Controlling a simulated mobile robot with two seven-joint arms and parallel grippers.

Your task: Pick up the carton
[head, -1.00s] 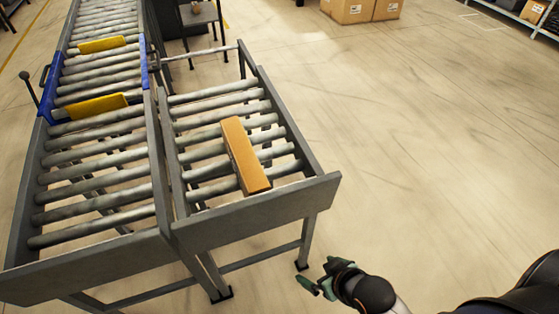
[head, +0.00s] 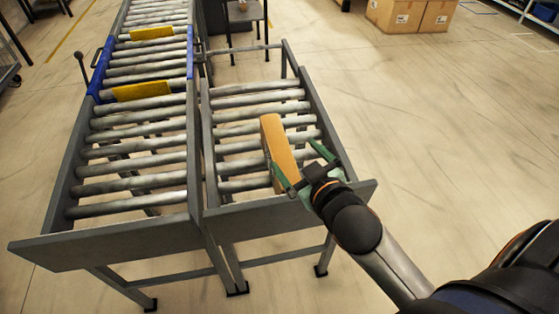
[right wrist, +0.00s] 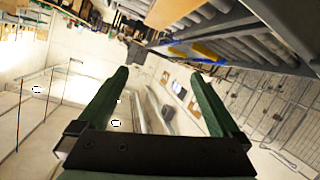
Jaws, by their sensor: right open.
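The carton (head: 279,143) is a long, narrow orange-brown box lying on the rollers of the short right-hand conveyor, near its front end. My right gripper (head: 294,155) is open, with its two green fingers spread at the near end of the carton. In the head view, one finger overlaps the carton's lower end and the other is to its right; I cannot tell whether they touch it. In the right wrist view, the open fingers (right wrist: 160,95) have nothing between them, and a brown shape that looks like the carton (right wrist: 172,12) shows at the top edge. My left gripper is not in view.
The short conveyor (head: 290,208) has raised grey side rails and a front plate. A longer conveyor (head: 110,250) runs beside it on the left, with yellow plates (head: 142,91) and a blue frame. Cardboard boxes (head: 412,14) stand at the back right. The floor at right is clear.

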